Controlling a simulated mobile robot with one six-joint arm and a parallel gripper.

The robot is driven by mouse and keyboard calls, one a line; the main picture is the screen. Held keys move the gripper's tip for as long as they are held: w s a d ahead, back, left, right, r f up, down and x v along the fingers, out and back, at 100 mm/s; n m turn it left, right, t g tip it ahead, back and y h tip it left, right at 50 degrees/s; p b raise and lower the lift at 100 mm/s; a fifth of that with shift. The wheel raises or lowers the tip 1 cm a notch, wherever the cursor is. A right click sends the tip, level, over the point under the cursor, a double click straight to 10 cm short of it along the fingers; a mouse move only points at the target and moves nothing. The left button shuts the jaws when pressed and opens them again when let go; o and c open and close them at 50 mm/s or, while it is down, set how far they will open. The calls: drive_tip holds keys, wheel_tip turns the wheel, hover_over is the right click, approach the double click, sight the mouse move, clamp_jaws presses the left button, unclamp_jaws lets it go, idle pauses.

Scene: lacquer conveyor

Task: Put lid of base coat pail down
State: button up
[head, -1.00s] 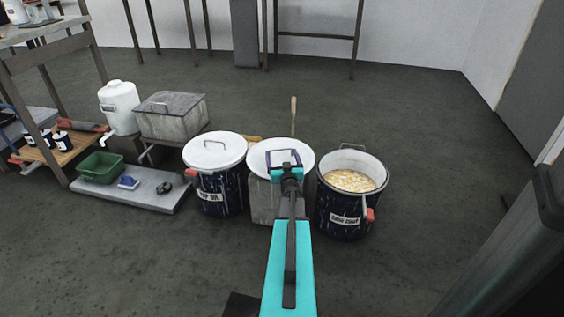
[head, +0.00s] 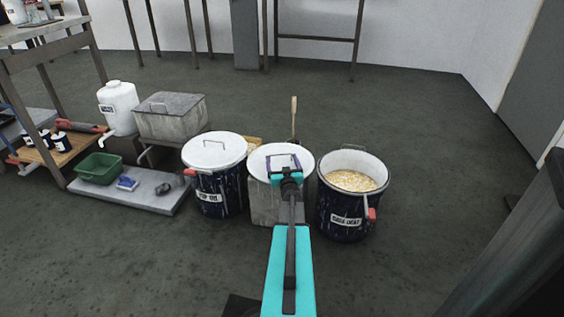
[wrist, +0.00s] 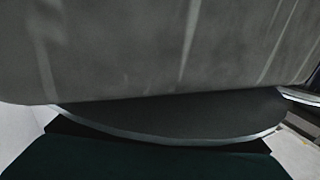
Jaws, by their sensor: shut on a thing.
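The base coat pail (head: 345,212) stands open on the right in the head view, dark with white drips, with pale yellowish contents showing. Its white round lid (head: 261,165) is in my gripper (head: 285,165), to the left of the pail. My gripper is shut on the lid from above and hides its handle. The lid is level, over a grey block-like stand (head: 262,205). I cannot tell whether it touches the stand. In the wrist view a curved dark disc with a pale rim (wrist: 190,120), likely the lid, lies below a grey streaked surface.
A second dark pail (head: 222,192) with its white lid on stands close on the left. A wooden stick (head: 294,115) rises behind the stand. A low grey platform (head: 160,193) with a green tub (head: 100,168) is further left.

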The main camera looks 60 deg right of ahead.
drive_tip(key=shift+f, duration=0.1)
drive_tip(key=o, duration=1.1)
drive_tip(key=shift+s+a+r+p, duration=0.2)
drive_tip(key=shift+s+a+p, duration=0.1)
drive_tip(key=shift+s+a, duration=0.25)
drive_tip(key=shift+p+v, duration=1.4)
drive_tip(key=shift+v, duration=3.85)
drive_tip(key=shift+w, duration=0.1)
